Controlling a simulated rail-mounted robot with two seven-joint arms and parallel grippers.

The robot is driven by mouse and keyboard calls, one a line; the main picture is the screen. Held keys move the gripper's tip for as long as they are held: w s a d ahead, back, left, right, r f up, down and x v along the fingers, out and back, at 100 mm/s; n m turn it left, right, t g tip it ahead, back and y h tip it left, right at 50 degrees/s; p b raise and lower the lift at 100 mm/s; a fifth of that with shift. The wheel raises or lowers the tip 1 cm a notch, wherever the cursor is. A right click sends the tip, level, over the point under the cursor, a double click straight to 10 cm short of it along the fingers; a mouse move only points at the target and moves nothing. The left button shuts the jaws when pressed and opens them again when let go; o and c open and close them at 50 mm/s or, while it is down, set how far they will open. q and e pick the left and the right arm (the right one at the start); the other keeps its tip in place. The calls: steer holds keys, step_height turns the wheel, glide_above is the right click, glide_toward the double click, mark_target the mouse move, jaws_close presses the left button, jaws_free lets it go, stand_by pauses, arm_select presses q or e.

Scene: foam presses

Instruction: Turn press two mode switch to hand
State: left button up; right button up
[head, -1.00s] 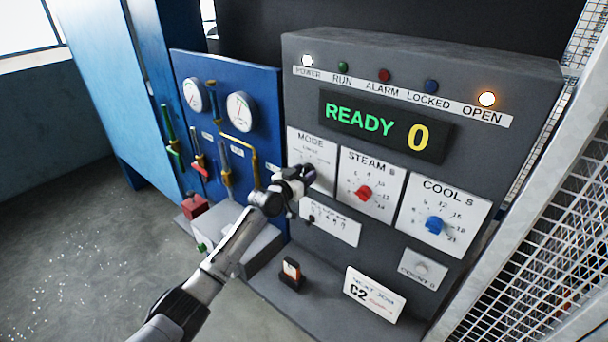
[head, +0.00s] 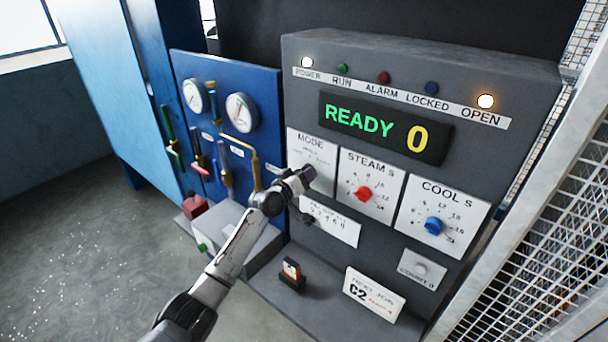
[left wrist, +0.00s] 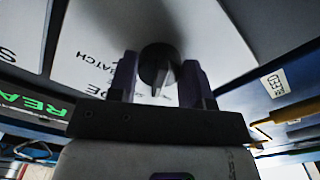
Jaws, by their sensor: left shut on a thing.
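The mode panel (head: 308,148) is a white plate marked MODE on the grey press console, left of the STEAM plate. My left gripper (head: 308,174) is at this plate and covers its switch in the head view. In the left wrist view the dark round mode switch (left wrist: 158,66) sits between the two purple-dark fingers of my left gripper (left wrist: 158,78), which is shut on it. The switch's pointer direction is hard to tell. Part of the plate's lettering shows upside down beside the fingers. My right gripper is not in view.
A red STEAM knob (head: 363,194) and a blue COOL knob (head: 433,225) lie to the right. The display (head: 385,127) reads READY 0. A blue gauge panel (head: 262,100) with pipes and levers stands left. A mesh guard (head: 530,260) borders the right side.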

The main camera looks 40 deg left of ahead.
arm_select(q)
steer(key=shift+n, duration=1.5)
steer(key=o, duration=0.9)
steer(key=s+b, duration=0.1)
steer(key=s, duration=1.2)
steer(key=shift+s, duration=0.4)
